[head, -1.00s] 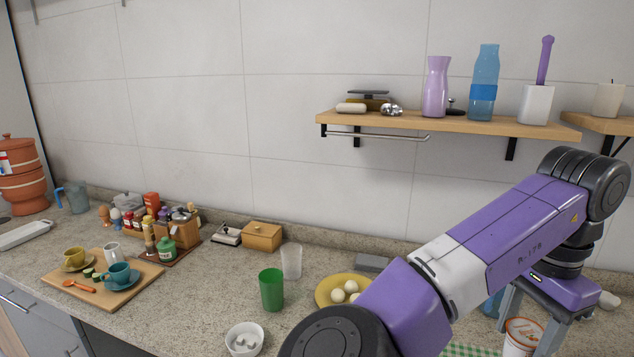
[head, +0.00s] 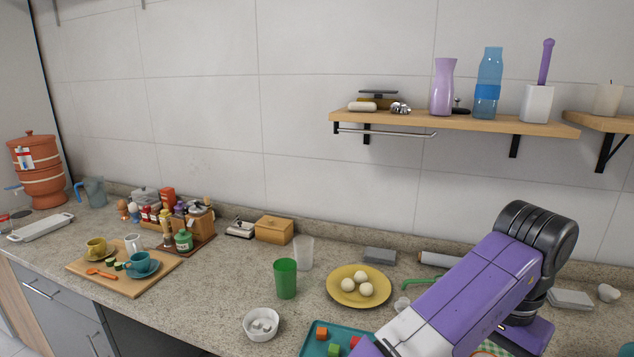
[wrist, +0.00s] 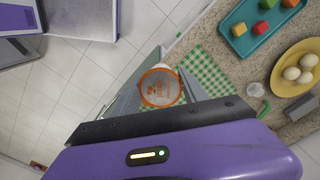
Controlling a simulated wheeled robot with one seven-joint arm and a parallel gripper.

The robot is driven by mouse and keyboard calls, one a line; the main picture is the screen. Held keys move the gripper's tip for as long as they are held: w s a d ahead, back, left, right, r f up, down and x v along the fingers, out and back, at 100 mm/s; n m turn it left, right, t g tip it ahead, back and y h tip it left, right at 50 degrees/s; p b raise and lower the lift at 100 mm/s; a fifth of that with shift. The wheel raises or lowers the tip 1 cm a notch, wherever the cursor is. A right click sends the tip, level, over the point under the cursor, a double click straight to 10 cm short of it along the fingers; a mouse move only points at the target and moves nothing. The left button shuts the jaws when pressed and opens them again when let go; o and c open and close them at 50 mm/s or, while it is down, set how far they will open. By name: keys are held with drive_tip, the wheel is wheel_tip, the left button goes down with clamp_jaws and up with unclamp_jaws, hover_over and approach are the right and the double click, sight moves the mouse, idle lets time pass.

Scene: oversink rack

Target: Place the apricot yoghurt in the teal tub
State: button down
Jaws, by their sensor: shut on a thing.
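The apricot yoghurt shows in the wrist view as a tub with a white lid ringed in orange (wrist: 160,88). My gripper (wrist: 163,83) is shut on it, with a grey finger on either side. The yoghurt is clear of the counter, with floor tiles and the counter edge below it in that view. No teal tub can be made out for certain; a cut-off teal thing (head: 627,350) shows at the bottom right edge of the head view.
A teal tray (head: 312,345) holds coloured blocks, with a green checked cloth (wrist: 205,72) beside it. A yellow plate (head: 340,296) of white balls, a green cup (head: 286,279) and a white bowl (head: 262,324) stand nearby. A shelf (head: 550,129) hangs above.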

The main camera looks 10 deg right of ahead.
drive_tip(key=w+a+f+n, duration=0.2)
drive_tip(key=a+f+n, duration=0.4)
drive_tip(key=f, duration=0.4)
drive_tip(key=w+a+f+n, duration=0.3)
drive_tip(key=a+f+n, duration=0.4)
drive_tip(key=f, duration=0.4)
drive_tip(key=shift+a+n, duration=0.3)
drive_tip(key=shift+a, duration=0.6)
drive_tip(key=shift+a, duration=0.15)
